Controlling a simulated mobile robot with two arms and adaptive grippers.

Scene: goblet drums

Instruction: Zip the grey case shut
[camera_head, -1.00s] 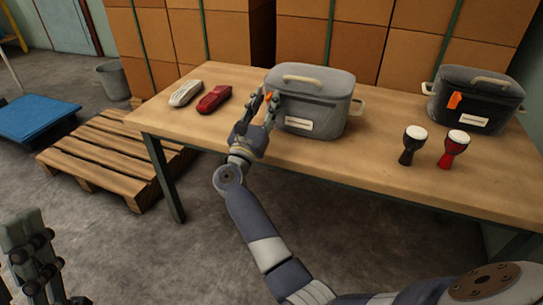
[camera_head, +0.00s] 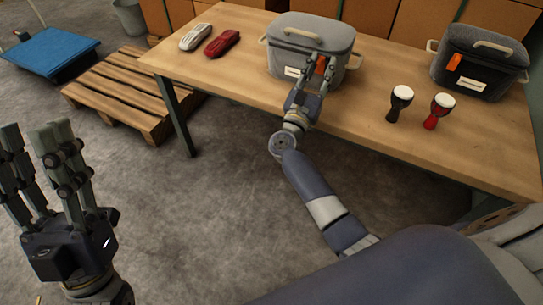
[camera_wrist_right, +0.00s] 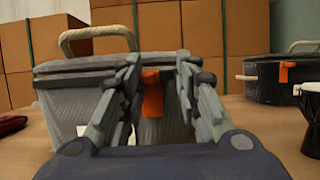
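The grey case (camera_head: 285,62) stands upright on the table, with a beige handle on its lid and a white label on its front. Its orange zip pull (camera_head: 321,65) hangs at the front, right of the middle. My right gripper (camera_head: 316,72) is at the case's front. In the right wrist view the zip pull (camera_wrist_right: 152,95) shows between its fingers, which stand apart with a gap on the right side of the pull. The fingers hide parts of the case front and seam. My left gripper (camera_head: 50,140) is open and empty, away from the table.
A dark case (camera_head: 470,70) with an orange pull stands at the right. Two goblet drums, black (camera_head: 398,103) and red (camera_head: 438,110), stand before it. Stacked boxes are behind.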

